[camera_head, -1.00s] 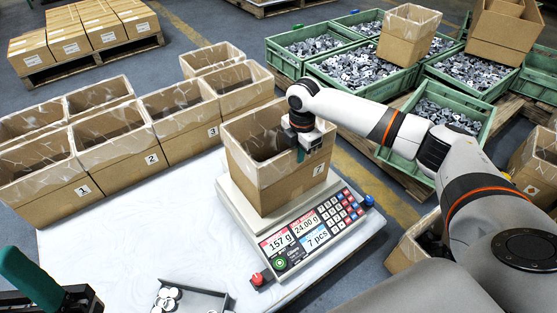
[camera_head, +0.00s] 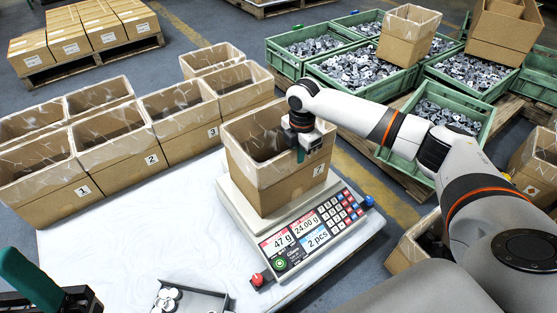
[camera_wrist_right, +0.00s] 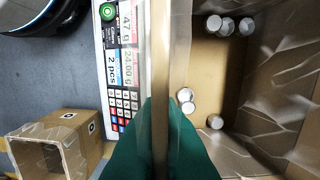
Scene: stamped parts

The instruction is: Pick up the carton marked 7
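The carton marked 7 (camera_head: 285,192) is an open brown box on the scale (camera_head: 310,228) in the head view. My right gripper (camera_head: 301,154) is at its right-hand wall, near the 7 label. In the right wrist view the green fingers (camera_wrist_right: 156,110) lie on either side of the carton wall (camera_wrist_right: 160,60), closed against it. Several pale round parts (camera_wrist_right: 187,98) lie inside the carton. The scale display (camera_head: 305,235) reads 47 g and 2 pcs. I cannot tell a gap under the carton. My left gripper (camera_head: 45,285) is partly cut off at the lower left.
Cartons marked 1 (camera_head: 45,185), 2 (camera_head: 120,160) and 3 (camera_head: 185,125) stand in a row at left. A small tray (camera_head: 195,300) with round parts is at the front. Green crates of metal parts (camera_head: 360,68) stand behind. White table (camera_head: 120,240) is bare at left.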

